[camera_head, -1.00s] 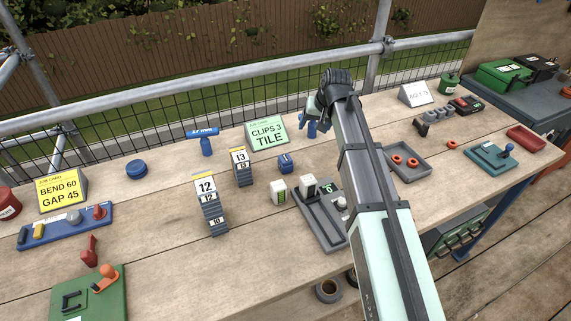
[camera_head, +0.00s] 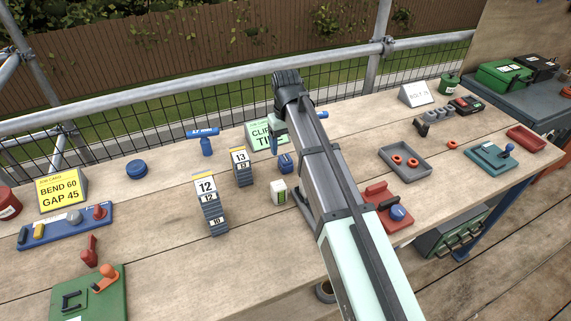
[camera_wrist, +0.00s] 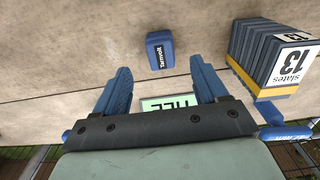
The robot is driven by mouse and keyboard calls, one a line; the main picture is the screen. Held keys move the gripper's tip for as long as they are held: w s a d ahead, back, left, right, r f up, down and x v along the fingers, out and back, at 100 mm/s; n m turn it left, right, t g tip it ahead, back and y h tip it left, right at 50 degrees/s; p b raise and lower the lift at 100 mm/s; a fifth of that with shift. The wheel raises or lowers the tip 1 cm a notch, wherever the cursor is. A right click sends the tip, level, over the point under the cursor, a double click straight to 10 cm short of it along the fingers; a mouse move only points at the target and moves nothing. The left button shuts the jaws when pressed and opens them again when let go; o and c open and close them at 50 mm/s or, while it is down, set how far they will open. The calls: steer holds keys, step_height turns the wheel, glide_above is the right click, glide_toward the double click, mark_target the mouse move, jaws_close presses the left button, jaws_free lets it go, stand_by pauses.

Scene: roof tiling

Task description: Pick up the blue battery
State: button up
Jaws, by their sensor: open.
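The blue battery (camera_head: 285,162) is a small dark-blue block on the bench, beside the arm in the head view. In the wrist view, the blue battery (camera_wrist: 159,49) shows its lettered face. It lies beyond my fingertips and roughly centred between them, touching neither. My gripper (camera_wrist: 162,82) is open with two blue fingers apart and nothing between them. In the head view my arm hides most of the fingers.
A stack of slates marked 13 (camera_head: 240,166) stands just left of the battery, and it is at right in the wrist view (camera_wrist: 272,58). A white-and-green block (camera_head: 279,192) is in front. The green card (camera_head: 262,133) stands behind.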

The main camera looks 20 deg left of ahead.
mark_target(286, 158)
steer(key=shift+a+f, duration=0.1)
steer(key=shift+f, duration=3.35)
steer(key=shift+c, duration=0.2)
steer(key=c, duration=1.2)
